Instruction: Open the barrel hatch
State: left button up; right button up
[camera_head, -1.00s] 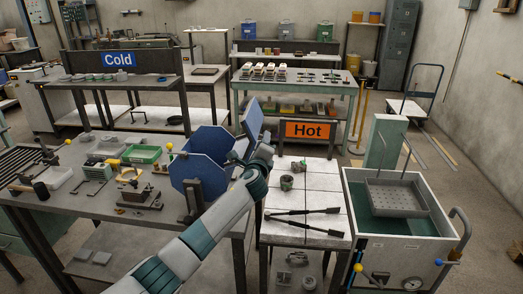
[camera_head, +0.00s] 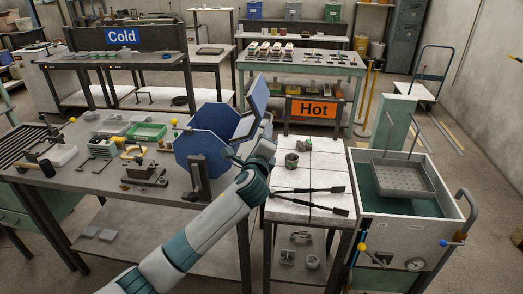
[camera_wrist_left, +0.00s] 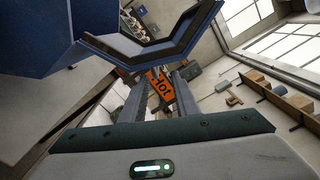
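The blue eight-sided barrel (camera_head: 201,150) stands on a bracket at the right end of the left workbench. Its blue hatch (camera_head: 258,97) is swung up and away at the barrel's right, so the barrel shows open there. In the left wrist view the hatch (camera_wrist_left: 196,22) shows its dark lining at the top, next to the barrel (camera_wrist_left: 32,38). My left gripper (camera_head: 236,157) is just right of the barrel, below the hatch. In the wrist view its fingers (camera_wrist_left: 161,85) are apart with nothing between them; contact with the hatch cannot be told. My right gripper is out of view.
A white-topped table (camera_head: 311,209) right of the barrel holds a small greenish cup (camera_head: 291,161) and long dark tongs (camera_head: 312,190). Further right is a tank with a perforated basket (camera_head: 402,178). Tools and a green tray (camera_head: 147,132) lie on the left workbench (camera_head: 95,182).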

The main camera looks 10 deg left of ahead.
pick_arm(q)
jog(key=s+b, duration=0.1)
jog(key=s, duration=0.5)
jog(key=shift+s, duration=0.3)
jog(key=shift+a, duration=0.1)
